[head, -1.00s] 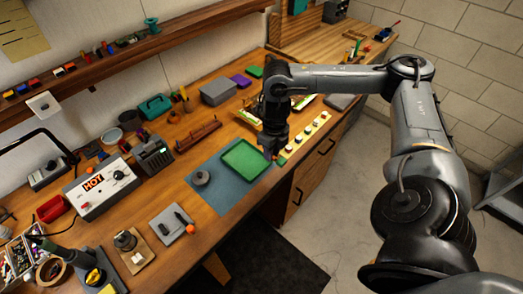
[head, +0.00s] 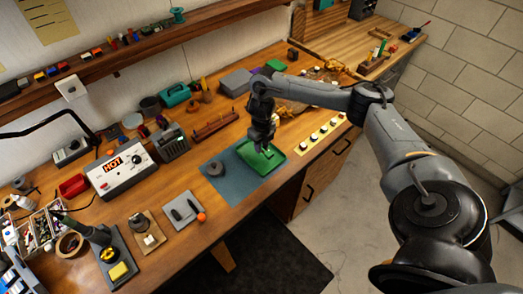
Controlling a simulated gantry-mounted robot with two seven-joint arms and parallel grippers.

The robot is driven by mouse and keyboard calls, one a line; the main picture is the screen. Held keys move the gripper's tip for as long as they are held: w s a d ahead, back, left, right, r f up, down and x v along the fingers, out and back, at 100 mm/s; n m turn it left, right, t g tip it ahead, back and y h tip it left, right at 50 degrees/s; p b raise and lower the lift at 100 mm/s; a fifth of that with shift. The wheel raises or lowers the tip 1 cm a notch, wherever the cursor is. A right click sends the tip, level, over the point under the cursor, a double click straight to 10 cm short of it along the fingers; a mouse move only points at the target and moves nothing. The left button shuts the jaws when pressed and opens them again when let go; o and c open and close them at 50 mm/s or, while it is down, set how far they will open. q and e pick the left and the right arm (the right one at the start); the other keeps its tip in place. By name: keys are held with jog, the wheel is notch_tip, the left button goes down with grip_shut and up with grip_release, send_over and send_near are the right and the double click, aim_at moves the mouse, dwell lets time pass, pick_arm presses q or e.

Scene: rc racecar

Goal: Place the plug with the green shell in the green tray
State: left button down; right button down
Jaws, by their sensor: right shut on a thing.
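The green tray (head: 245,150) lies on a blue-grey mat (head: 228,186) near the bench's front edge. My right gripper (head: 265,149) points down over the tray's right half, with its fingertips low over the tray floor. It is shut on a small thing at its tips. A bit of lighter green shows there, which fits the green-shelled plug (head: 268,154), but it blends with the tray. I cannot tell whether it touches the tray floor. My left gripper is not in view.
A yellow strip with several white-and-dark round pieces (head: 318,138) lies right of the tray. A dark round spool (head: 215,168) sits on the mat's left part. A wooden rack (head: 214,129) stands behind. The mat's front part is clear.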

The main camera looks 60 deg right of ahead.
aim_at(262, 156)
notch_tip(262, 156, down, 4)
jog(key=shift+r+b, duration=0.25)
jog(key=shift+b, duration=0.45)
jog(key=shift+f, duration=0.3)
jog(key=shift+f, duration=0.1)
jog(key=shift+f, duration=0.15)
jog(key=c, duration=0.9)
grip_release()
jog(key=shift+o, duration=0.2)
